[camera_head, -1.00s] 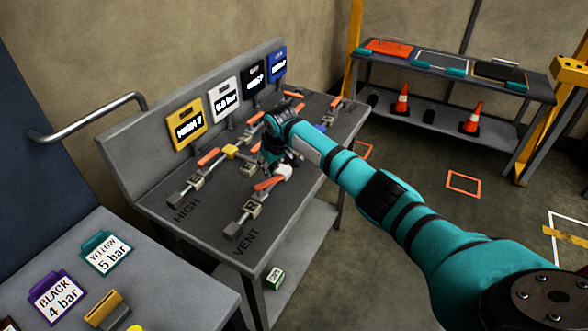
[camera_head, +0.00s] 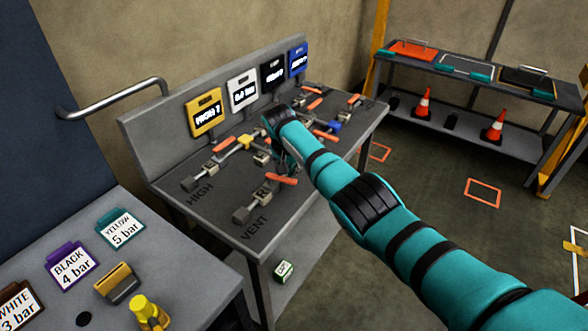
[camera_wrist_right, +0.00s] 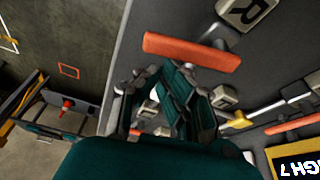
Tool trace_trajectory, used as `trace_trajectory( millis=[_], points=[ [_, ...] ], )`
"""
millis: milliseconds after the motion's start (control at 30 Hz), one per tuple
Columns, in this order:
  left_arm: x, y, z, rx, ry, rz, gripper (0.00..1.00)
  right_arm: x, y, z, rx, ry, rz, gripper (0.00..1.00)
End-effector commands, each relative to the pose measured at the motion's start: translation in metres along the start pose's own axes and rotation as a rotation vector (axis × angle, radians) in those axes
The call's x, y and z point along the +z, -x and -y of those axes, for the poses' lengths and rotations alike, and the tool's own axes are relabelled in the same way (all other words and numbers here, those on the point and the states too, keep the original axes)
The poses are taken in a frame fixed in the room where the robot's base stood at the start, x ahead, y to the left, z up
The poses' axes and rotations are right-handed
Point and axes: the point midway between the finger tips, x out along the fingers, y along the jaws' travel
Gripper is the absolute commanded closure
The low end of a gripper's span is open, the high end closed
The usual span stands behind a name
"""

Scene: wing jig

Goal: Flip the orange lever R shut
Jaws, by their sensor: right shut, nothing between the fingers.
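The orange lever R (camera_head: 281,179) sits on the VENT pipe, beside the block marked R (camera_head: 264,192). It lies across the pipe line. In the right wrist view, the lever (camera_wrist_right: 190,52) stretches across just ahead of my fingertips, and the R block (camera_wrist_right: 245,12) is beyond it. My right gripper (camera_head: 290,162) is low over the bench, just behind the lever in the head view and partly hidden by my arm. In the wrist view, the gripper (camera_wrist_right: 178,78) is shut and empty. I cannot tell whether it touches the lever. My left gripper is not in view.
Other orange levers, such as one on the HIGH line (camera_head: 221,157), and a yellow fitting (camera_head: 245,141) are close by on the bench (camera_head: 215,222). Gauge panels (camera_head: 203,112) stand along its back. A side table (camera_head: 80,215) with labelled tags is at left.

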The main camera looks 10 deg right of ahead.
Motion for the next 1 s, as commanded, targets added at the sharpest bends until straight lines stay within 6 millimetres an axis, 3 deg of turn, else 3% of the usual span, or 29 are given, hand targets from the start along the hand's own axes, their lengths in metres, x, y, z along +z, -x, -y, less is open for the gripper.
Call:
trace_trajectory(
  millis=[167,1000],
  points=[
    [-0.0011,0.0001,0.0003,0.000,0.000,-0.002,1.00,0.0022,0.0013,-0.0007,0.036,-0.102,0.001,1.00],
    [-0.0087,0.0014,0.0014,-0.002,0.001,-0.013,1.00,0.0042,0.0016,-0.0017,0.033,-0.094,0.000,1.00]
  ],
)
